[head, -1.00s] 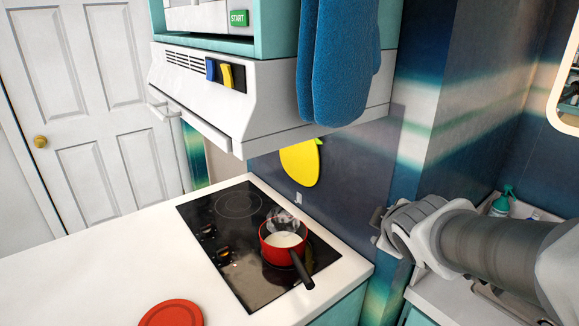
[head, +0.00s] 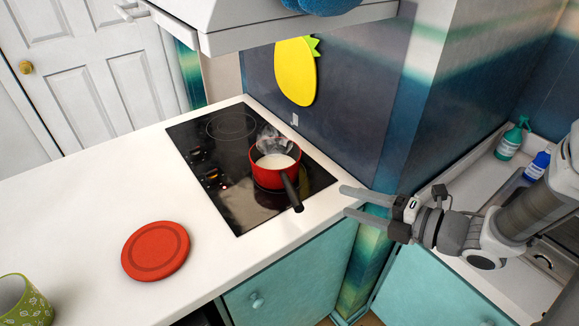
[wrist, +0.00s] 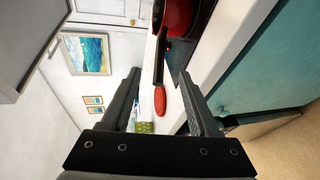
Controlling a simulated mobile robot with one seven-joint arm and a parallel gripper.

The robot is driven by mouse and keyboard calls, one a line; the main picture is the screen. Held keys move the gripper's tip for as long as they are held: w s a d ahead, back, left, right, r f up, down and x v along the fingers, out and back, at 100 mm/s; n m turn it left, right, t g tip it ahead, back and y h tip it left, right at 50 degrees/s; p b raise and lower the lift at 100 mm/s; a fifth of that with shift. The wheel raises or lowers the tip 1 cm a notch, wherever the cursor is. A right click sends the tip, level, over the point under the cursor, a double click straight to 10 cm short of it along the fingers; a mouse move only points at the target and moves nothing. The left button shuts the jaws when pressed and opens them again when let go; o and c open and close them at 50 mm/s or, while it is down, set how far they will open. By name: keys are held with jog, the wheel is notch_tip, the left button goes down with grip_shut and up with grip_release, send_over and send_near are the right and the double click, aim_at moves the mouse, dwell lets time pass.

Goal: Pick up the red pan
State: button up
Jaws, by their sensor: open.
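The red pan (head: 272,178) sits on the black stovetop (head: 225,200) with white liquid inside and steam above it. Its black handle (head: 291,193) points toward the front right edge of the counter. My gripper (head: 343,201) is open and empty, to the right of the handle and apart from it. In the wrist view, part of the red pan (wrist: 178,17) shows at the top, with its handle (wrist: 161,60) running down between the fingers' directions. The open gripper's fingers (wrist: 158,78) frame the handle's lower end in that view.
A round red mat or lid (head: 156,250) lies on the white counter (head: 95,210), and a green patterned cup (head: 22,302) stands at the lower left. The range hood (head: 265,25) hangs above the stove. Bottles (head: 512,138) stand by the sink at right.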

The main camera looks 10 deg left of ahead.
aim_at(288, 180)
jog(key=x, duration=1.6)
jog(key=shift+w+a+f, duration=0.15)
jog(key=shift+a+f, duration=0.1)
jog(key=shift+a, duration=0.05)
grip_shut()
dwell(0.6)
jog(key=shift+r, duration=0.1)
